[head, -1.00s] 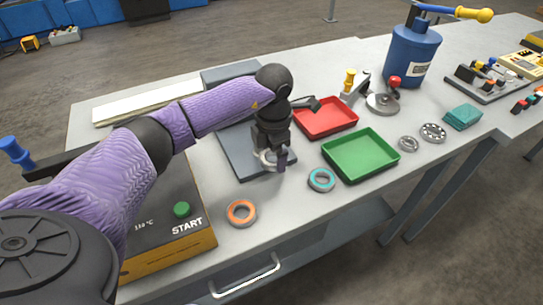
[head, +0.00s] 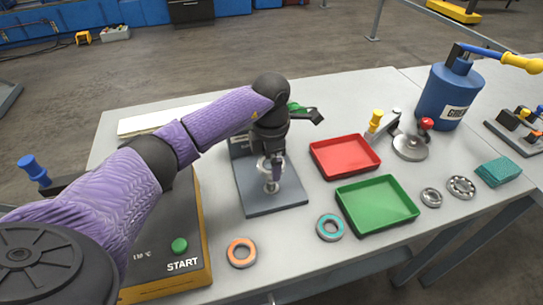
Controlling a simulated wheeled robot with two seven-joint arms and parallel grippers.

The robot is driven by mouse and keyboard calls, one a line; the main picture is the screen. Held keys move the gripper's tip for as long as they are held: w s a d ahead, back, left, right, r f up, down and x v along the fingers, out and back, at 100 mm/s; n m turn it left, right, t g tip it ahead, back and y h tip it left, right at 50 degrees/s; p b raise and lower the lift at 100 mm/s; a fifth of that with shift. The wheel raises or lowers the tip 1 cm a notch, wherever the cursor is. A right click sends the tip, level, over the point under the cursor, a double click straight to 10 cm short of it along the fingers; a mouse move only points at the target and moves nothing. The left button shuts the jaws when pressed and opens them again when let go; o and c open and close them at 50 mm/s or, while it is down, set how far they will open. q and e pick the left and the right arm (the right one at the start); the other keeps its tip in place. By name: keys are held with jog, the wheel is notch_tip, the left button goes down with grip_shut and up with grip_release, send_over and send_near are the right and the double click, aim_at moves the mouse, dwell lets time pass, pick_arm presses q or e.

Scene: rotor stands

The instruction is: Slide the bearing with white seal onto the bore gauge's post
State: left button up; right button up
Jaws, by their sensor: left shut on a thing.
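My left gripper (head: 272,168) points down over the grey base plate (head: 285,201) of the bore gauge. It is shut on a pale ring, the bearing with white seal (head: 262,166). A short silver post (head: 271,187) shows just below the ring, standing on the plate. The ring lines up with the post in the picture, but the fingers partly hide both. I cannot tell whether the ring is around the post or above it. My right gripper is not in view.
A bearing with orange seal (head: 241,253) and one with teal seal (head: 330,228) lie near the front edge. A green tray (head: 377,204) and a red tray (head: 345,157) are right of the plate. A heater box with a START button (head: 180,246) stands left.

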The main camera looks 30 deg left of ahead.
pick_arm(q)
notch_tip(320, 180, down, 2)
jog(key=shift+f+b, duration=0.1)
jog(key=shift+b, duration=0.6)
jog(key=shift+f, duration=0.4)
jog(key=shift+b, duration=0.3)
jog(key=shift+f+b, duration=0.3)
jog(key=shift+f, duration=0.3)
jog(key=shift+f, duration=0.1)
jog(key=shift+f+b, duration=0.95)
jog(key=shift+f, duration=0.25)
